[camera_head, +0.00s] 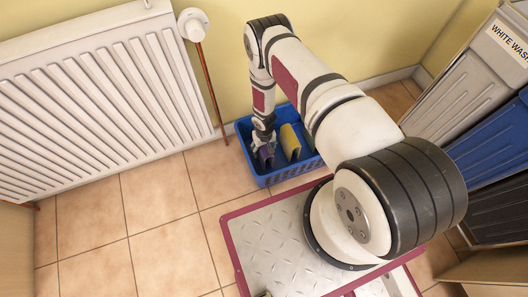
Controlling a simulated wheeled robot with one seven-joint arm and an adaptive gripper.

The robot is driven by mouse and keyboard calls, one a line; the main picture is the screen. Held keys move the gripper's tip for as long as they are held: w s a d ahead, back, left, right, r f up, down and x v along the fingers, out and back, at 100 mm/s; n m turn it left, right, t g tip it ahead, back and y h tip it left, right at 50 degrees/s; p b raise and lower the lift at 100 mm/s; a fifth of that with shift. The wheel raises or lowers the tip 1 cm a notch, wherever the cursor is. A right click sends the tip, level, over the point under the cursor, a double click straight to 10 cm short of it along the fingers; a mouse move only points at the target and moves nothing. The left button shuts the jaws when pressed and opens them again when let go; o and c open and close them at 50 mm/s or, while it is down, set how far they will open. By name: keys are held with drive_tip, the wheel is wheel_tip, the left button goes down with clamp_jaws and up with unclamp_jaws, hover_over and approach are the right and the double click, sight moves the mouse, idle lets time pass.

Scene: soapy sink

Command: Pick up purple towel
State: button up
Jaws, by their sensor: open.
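The purple towel (266,157) is a small dark purple shape inside the blue basket (285,176), at its left side. My gripper (262,147) points down into the left part of the basket, right at the towel. It is open, and its fingers are small and dark here. I cannot tell whether the fingers touch the towel or stand on both sides of it. The gripper hides part of the towel.
A yellow folded cloth (290,142) stands in the basket just right of the purple towel. A white radiator (95,100) and a copper pipe (211,90) are on the left. Laundry bins (490,135) stand on the right. Tiled floor (165,215) lies clear at the lower left.

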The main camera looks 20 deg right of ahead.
drive_tip(key=c, duration=1.3)
drive_tip(key=shift+r, duration=0.1)
